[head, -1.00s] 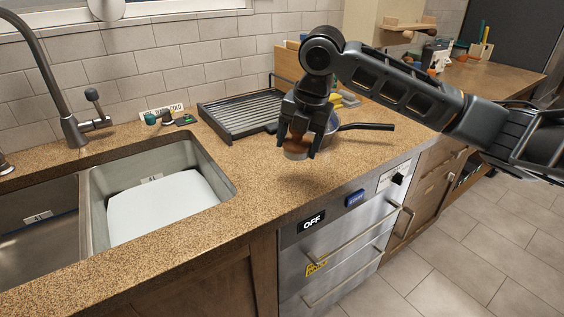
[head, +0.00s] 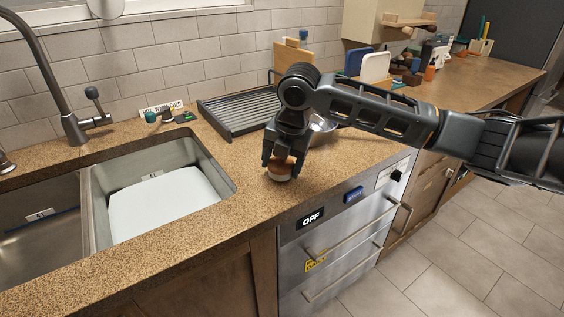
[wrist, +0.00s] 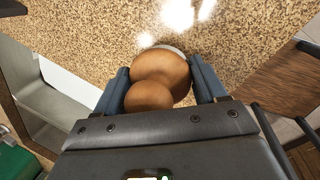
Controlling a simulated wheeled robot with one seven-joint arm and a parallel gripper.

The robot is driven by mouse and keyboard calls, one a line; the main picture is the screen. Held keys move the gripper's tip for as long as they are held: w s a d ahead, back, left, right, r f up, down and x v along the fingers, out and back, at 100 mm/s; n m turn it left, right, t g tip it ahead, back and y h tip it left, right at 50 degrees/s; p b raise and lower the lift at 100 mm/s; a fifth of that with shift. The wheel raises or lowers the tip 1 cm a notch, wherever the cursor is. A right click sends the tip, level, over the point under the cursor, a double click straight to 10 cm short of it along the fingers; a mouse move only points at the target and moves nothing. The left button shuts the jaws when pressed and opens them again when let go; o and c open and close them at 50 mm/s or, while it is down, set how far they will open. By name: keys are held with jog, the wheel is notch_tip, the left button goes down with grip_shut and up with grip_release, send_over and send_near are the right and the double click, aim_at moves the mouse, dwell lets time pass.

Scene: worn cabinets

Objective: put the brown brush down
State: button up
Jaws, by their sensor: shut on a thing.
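The brown brush (head: 281,170) has a rounded brown body and a pale underside. It is between the fingers of my gripper (head: 281,163), low over the speckled countertop (head: 225,215), right of the sink. In the wrist view the brush (wrist: 162,75) shows a round knob and a wider body, with a pale rim at its far edge. The fingers of my gripper (wrist: 164,88) are shut on it from both sides. I cannot tell whether the brush's underside touches the counter.
The sink (head: 160,185) holds a white board (head: 165,205). A black dish rack (head: 240,112) stands behind my gripper, and a metal pan (head: 322,132) is partly hidden by my arm. The counter's front edge is close to the brush. Bare counter lies to the left.

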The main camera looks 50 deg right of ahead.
jog(key=shift+f+b, duration=0.35)
jog(key=shift+f, duration=0.2)
jog(key=o, duration=1.4)
jog(key=shift+s+f, duration=0.1)
jog(key=shift+f, duration=0.15)
